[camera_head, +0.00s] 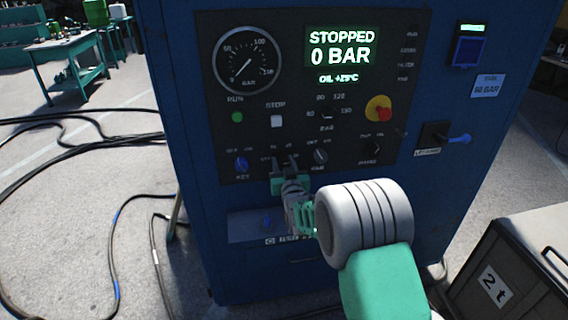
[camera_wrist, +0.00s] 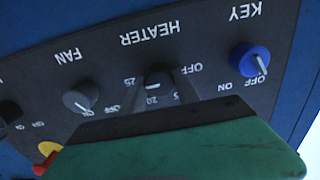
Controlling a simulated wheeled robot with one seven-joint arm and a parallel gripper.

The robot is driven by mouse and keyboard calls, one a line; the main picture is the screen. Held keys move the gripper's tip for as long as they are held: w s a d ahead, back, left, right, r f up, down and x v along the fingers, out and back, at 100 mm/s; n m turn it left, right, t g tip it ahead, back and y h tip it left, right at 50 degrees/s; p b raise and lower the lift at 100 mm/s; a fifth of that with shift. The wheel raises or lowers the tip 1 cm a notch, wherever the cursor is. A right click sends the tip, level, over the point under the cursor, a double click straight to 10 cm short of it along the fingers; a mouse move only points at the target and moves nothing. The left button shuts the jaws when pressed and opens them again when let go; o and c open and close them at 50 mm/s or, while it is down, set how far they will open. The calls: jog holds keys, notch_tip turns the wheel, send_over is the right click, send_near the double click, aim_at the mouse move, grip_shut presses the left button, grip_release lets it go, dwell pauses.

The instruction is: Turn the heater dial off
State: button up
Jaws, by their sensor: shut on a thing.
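The heater dial (camera_wrist: 156,76) is a small dark knob under the label HEATER, which reads upside down in the wrist view. A short white mark shows on its lower part, on the side of the 20; its exact setting is hard to read. OFF is printed to its upper right in that view, 25 to its left. My gripper (camera_wrist: 158,88) has one finger on each side of the dial and is shut on it. In the head view my gripper (camera_head: 284,165) reaches the lower row of the panel and hides the dial.
The blue key switch (camera_head: 242,164) and the grey fan knob (camera_head: 320,156) flank the dial closely. A red and yellow emergency stop (camera_head: 379,108) is higher right. The display (camera_head: 342,48) reads STOPPED, 0 BAR, OIL +25°C. Black cables (camera_head: 75,140) lie on the floor at left.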

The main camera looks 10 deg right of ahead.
jog(key=shift+d, duration=0.1)
grip_shut()
jog(key=shift+f+b, duration=0.1)
jog(key=shift+b, duration=0.35)
jog(key=n+b, duration=0.2)
jog(key=shift+f+b, duration=0.15)
jog(key=shift+b, duration=0.25)
jog(key=n+b, duration=0.2)
jog(key=b, duration=0.2)
jog(key=shift+f, duration=0.1)
jog(key=n+b, duration=0.4)
jog(key=b, duration=0.1)
jog(key=shift+n+b, duration=0.4)
jog(key=n+b, duration=0.3)
jog(key=shift+a+r, duration=0.2)
jog(key=shift+r, duration=0.15)
